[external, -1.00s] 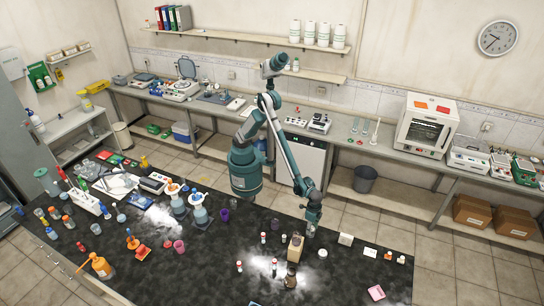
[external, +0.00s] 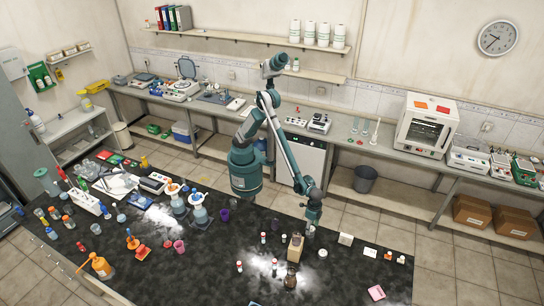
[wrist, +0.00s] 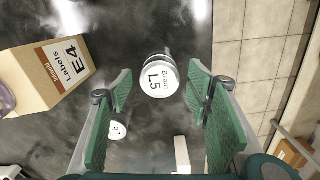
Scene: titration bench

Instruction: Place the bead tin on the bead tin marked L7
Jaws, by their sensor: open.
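A bead tin with a white lid reading "Beads L5" (wrist: 159,78) stands upright on the dark bench, between and beyond my finger pads in the wrist view. My gripper (wrist: 160,88) is open over it, with a gap at each side of the lid. In the external view my gripper (external: 311,224) hangs low over the bench's back edge, and that tin cannot be made out there. A second white lid (wrist: 117,130) shows beside the left finger; its mark is too small to read surely. I cannot read L7 on any lid.
A cardboard box marked "Labels E4" (wrist: 47,75) stands close left of my gripper, also in the external view (external: 295,249). Small red-and-white containers (external: 274,264) and a dark bottle (external: 290,280) stand nearby. A pink dish (external: 376,292) lies at right, with clear bench before it.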

